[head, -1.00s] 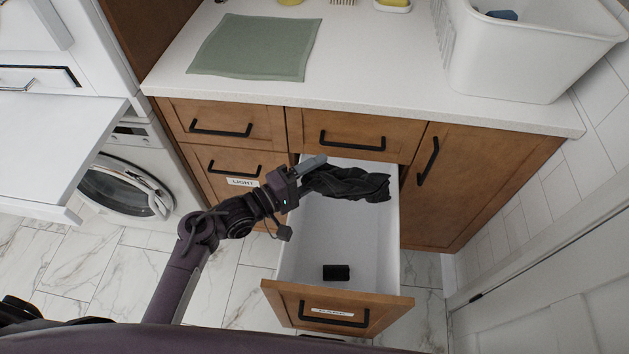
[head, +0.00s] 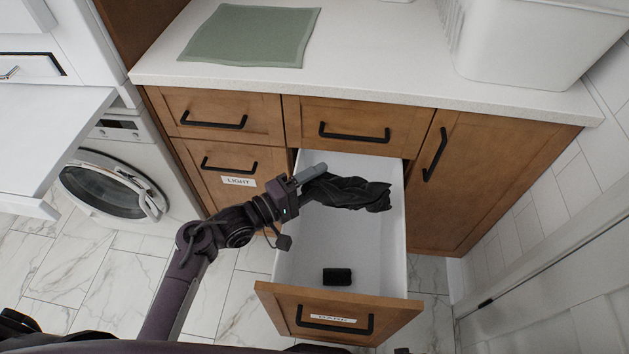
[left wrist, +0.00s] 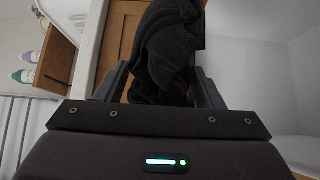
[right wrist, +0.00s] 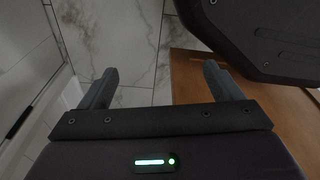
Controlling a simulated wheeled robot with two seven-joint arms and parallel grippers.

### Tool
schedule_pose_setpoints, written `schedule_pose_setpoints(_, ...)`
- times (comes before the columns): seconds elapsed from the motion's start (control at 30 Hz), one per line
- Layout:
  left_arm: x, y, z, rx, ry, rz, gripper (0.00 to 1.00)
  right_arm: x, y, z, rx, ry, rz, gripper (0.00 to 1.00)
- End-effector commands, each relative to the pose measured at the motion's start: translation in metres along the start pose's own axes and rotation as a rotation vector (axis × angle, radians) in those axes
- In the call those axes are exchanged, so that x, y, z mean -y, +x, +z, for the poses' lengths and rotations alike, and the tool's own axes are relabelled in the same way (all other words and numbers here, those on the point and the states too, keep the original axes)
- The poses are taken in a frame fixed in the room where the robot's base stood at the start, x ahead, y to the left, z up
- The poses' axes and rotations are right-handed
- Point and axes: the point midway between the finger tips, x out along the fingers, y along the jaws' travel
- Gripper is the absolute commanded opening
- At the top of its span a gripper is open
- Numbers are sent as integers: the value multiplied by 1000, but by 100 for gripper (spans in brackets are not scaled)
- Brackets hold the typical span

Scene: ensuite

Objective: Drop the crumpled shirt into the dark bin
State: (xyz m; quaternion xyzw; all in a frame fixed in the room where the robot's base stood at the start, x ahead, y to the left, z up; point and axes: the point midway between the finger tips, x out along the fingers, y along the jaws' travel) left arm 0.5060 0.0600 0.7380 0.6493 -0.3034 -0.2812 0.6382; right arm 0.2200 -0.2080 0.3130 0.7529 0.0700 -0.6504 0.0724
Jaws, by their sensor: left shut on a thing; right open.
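The crumpled shirt (head: 348,192) is a dark, bunched cloth. My left gripper (head: 312,174) is shut on its left end and holds it over the back part of the open pull-out drawer (head: 384,240). In the left wrist view the shirt (left wrist: 168,50) hangs between the two fingers. The drawer is a white-lined bin with a wooden front and a label (head: 330,319) whose text is too small to read surely. My right gripper (right wrist: 155,85) is open and empty in the right wrist view, above the marble floor.
A small black object (head: 337,277) lies on the drawer floor near its front. A shut drawer labelled LIGHT (head: 239,181) is to the left. The counter (head: 380,60) above holds a green cloth (head: 250,37) and a white basket (head: 525,45). A washer (head: 110,185) stands at left.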

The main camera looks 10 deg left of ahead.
Motion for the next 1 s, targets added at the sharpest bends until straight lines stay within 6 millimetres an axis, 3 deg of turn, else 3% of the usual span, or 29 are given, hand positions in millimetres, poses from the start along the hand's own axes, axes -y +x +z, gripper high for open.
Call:
schedule_pose_setpoints(0.37, 1, 0, 0, 0, 0, 1, 36, 0, -1, -4, -1, 0, 0, 86)
schedule_pose_setpoints(0.4, 1, 0, 0, 0, 0, 1, 67, 0, -1, -4, -1, 0, 0, 86)
schedule_pose_setpoints(0.57, 1, 0, 0, 0, 0, 1, 87, 0, -1, -4, -2, 0, 0, 86)
schedule_pose_setpoints(0.87, 2, -2, 0, 0, 0, -2, 87, 0, -2, -4, -3, 0, 0, 86)
schedule_pose_setpoints(1.0, 2, -19, 0, 0, 0, -3, 87, 0, -2, -4, -7, 0, 0, 86)
